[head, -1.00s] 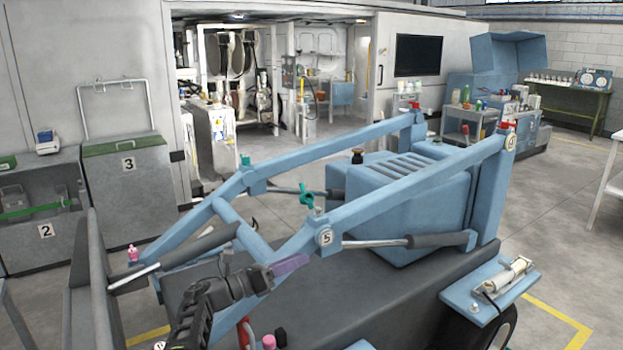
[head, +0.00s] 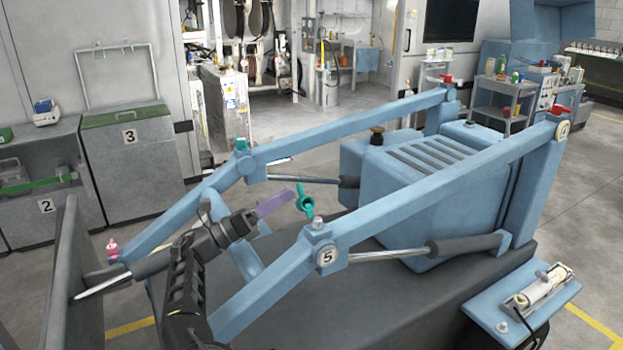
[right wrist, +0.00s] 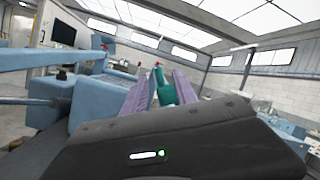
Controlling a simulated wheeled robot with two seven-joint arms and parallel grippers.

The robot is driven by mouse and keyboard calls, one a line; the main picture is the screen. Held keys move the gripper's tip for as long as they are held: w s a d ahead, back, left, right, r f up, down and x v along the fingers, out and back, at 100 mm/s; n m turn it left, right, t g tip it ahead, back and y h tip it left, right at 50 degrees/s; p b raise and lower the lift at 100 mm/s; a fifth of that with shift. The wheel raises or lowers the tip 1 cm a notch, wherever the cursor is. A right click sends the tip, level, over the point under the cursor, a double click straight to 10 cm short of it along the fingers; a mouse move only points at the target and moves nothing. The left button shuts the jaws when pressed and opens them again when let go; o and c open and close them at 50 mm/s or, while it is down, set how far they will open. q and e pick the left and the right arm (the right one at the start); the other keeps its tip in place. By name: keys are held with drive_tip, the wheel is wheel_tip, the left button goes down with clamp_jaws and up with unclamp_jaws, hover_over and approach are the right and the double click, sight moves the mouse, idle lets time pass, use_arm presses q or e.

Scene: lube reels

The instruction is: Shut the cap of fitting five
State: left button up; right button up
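Fitting five is the grey nipple (head: 318,224) on top of the blue loader arm, above the round "5" label (head: 325,257). Its teal cap (head: 306,201) stands open, tilted up beside the nipple on the left. My right gripper (head: 290,193), with purple fingers, is just left of the cap in the head view. In the right wrist view the two purple fingers (right wrist: 162,88) are apart, and the teal cap (right wrist: 166,93) shows between them, farther out. I cannot tell whether they touch it. My left gripper is not in view.
Another teal-capped fitting (head: 241,146) is on the far loader arm. Red caps (head: 560,110) sit at the rear posts, and a pink one (head: 113,248) at the front left. The blue loader arm (head: 440,190) runs close beside my gripper. The air above the cap is clear.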

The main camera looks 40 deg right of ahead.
drive_tip(key=p+x, duration=0.3)
drive_tip(key=x, duration=0.5)
drive_tip(key=shift+f, duration=0.15)
drive_tip(key=shift+d, duration=0.1)
clamp_jaws()
idle(1.3)
